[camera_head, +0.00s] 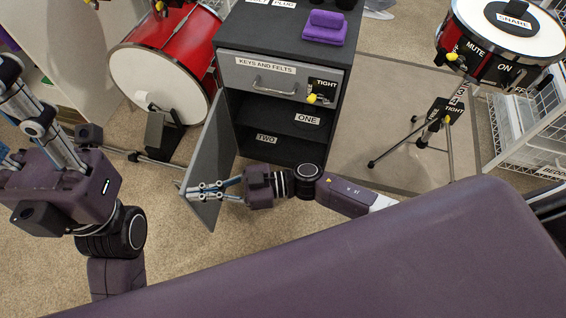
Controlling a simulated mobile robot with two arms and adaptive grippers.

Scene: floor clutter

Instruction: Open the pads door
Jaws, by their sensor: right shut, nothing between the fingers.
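A dark grey cabinet (287,60) stands at the top middle. Its grey door (213,145) is swung out to the left, and the compartment shows shelves labelled ONE and TWO. No pads label shows on the side of the door I see. My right gripper (190,190) is shut and empty, with its fingers pointing left across the lower part of the door near its free edge. I cannot tell whether they touch it. My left gripper (12,115) is at the left edge, away from the cabinet, with its fingers apart and partly cut off.
A drawer (262,78) labelled KEYS AND FELTS is shut above the compartment. A red drum (165,65) stands left of the door. A snare drum (505,35) and its stand are at the right. Carpet is clear below the door.

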